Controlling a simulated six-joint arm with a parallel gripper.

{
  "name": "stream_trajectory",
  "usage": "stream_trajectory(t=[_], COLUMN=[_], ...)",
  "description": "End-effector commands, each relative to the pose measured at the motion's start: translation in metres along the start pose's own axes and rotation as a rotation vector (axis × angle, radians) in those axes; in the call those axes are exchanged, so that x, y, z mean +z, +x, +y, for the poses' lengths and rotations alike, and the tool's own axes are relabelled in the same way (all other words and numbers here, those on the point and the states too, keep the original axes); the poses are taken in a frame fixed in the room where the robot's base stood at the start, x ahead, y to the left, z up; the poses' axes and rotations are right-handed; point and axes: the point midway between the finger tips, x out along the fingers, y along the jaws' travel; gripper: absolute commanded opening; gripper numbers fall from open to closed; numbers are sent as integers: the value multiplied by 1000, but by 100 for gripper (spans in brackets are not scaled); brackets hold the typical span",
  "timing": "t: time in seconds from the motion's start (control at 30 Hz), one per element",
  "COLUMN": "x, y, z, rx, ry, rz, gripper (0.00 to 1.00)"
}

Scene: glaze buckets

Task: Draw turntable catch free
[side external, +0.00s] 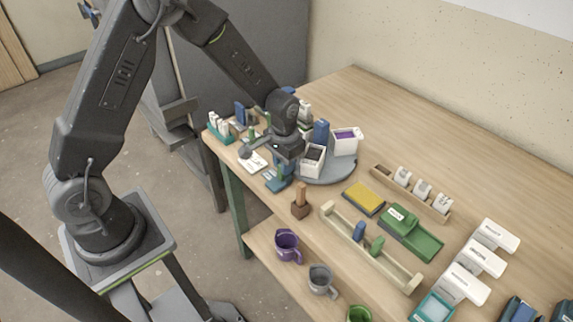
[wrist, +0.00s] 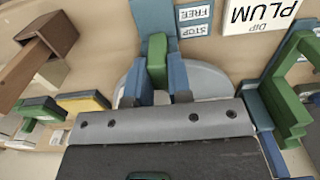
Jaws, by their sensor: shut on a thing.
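In the wrist view a green catch grip (wrist: 157,62) stands between two blue-grey fingers, and my gripper (wrist: 158,92) is shut on it. A blue catch track (wrist: 153,14) runs behind it. Beside the track are a STOP label (wrist: 201,31) and, farther up the picture, a FREE label (wrist: 196,13). The grip is nearer STOP. The grey turntable (wrist: 215,87) shows behind the fingers; in the side view the turntable (side external: 333,178) carries white glaze buckets, one with purple glaze (side external: 346,135) and one with dark contents (side external: 312,159). My gripper hides the catch there.
A PLUM DIP sign (wrist: 257,14) and a green frame (wrist: 284,95) are close by. A brown wooden block (side external: 300,207), a yellow sponge (side external: 363,198), a wooden rack (side external: 372,250) and several cups stand toward the front. The back right tabletop is clear.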

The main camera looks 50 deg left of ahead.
Motion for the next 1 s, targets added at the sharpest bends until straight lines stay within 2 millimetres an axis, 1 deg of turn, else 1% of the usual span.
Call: stream_trajectory(t=[0.7, 1.0], x=[17, 18], y=[-1, -1], z=[0, 0], rx=[0, 0], ry=[0, 0], rz=[1, 1], gripper=[0, 0])
